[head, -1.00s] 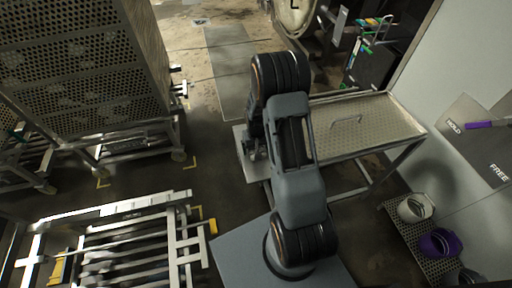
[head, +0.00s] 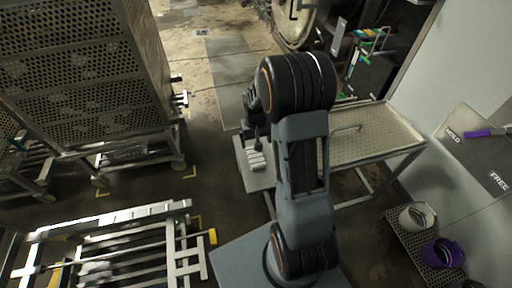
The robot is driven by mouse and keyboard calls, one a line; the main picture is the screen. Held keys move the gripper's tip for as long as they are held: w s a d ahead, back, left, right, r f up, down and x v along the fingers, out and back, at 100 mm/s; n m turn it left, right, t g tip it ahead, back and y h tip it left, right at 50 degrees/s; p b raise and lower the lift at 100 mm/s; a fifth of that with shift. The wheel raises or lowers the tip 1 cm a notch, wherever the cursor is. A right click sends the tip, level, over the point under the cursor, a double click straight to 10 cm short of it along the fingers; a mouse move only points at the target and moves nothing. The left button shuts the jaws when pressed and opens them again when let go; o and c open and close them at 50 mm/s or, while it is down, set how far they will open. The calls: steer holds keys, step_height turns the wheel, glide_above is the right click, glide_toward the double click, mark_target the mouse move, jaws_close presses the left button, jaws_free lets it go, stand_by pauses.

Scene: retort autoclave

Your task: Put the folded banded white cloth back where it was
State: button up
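The folded banded white cloth (head: 257,160) appears as a small pale striped bundle on a light grey shelf (head: 260,182) at the left end of the metal table. My gripper (head: 252,133) is just beyond the cloth in the picture, dark and small, partly hidden behind my arm. I cannot tell whether its fingers touch the cloth or whether they are open or shut.
The perforated metal table (head: 375,132) extends to the right, its top clear except for a handle. A tall perforated cage (head: 80,75) on a wheeled cart stands left. A roller frame (head: 110,245) is front left.

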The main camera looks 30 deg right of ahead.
steer(key=s+a+r+n+t, duration=0.1)
steer(key=s+a+r, duration=0.3)
steer(key=s+r, duration=0.4)
steer(key=s+a+r+n+t, duration=0.1)
steer(key=s+a+r+t, duration=0.1)
steer(key=s+a+r, duration=0.3)
step_height(320, 180, up, 4)
steer(key=s, duration=0.2)
steer(key=shift+s+a+t, duration=0.25)
steer(key=shift+s+t, duration=0.15)
steer(key=shift+r, duration=0.1)
